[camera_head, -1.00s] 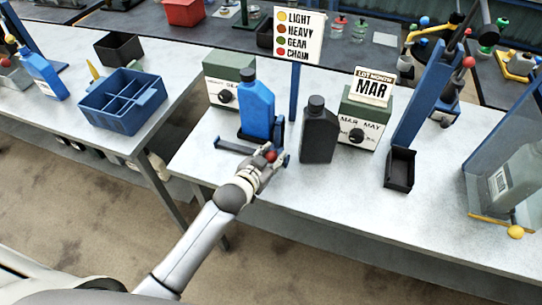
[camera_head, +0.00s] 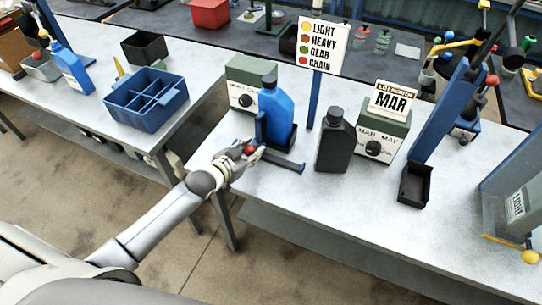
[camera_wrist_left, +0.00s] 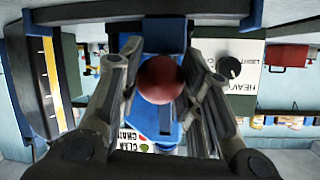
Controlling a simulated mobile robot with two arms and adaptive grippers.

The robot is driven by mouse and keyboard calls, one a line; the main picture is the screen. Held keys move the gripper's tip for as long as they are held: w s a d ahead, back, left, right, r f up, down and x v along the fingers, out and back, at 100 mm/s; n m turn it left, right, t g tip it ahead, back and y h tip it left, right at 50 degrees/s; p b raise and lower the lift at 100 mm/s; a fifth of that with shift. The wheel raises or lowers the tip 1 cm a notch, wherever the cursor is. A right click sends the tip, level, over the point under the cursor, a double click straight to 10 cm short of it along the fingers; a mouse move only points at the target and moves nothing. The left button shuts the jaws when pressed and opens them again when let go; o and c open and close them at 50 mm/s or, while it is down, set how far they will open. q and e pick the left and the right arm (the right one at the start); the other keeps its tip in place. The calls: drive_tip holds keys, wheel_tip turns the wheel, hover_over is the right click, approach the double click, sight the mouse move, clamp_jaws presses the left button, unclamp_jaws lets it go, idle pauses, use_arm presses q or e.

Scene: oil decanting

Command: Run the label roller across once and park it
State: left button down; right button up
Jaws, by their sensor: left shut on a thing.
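My left gripper (camera_head: 248,154) is shut on the red ball knob (camera_wrist_left: 160,80) of the label roller, seen between its fingers in the left wrist view. The knob is at the left end of a dark blue rail (camera_head: 284,163), in front of the blue bottle (camera_head: 277,112). The bottle stands upright in a dark blue holder. The fingers hide the roller body, and I cannot tell if it touches the bottle. Any label on the bottle's front cannot be made out. My right gripper is not in view.
A black bottle (camera_head: 335,145) and the MAR-MAY dial box (camera_head: 384,140) stand to the right. Another dial box (camera_head: 240,98) is behind the blue bottle. A sign (camera_head: 323,45) rises behind. A black bin (camera_head: 415,186) stands farther right. The table's front middle is clear.

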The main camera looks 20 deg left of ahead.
use_arm(q)
drive_tip(key=a, duration=0.6)
drive_tip(key=shift+w+r, duration=0.1)
drive_tip(key=shift+w, duration=0.2)
drive_tip(key=c, duration=1)
unclamp_jaws()
drive_tip(key=shift+a, duration=0.1)
drive_tip(key=shift+s, duration=0.1)
drive_tip(key=shift+s, duration=0.2)
drive_tip(key=v, duration=1.1)
drive_tip(key=shift+s+a+r, duration=0.1)
drive_tip(key=shift+s+r, duration=0.05)
drive_tip(key=shift+s, duration=0.05)
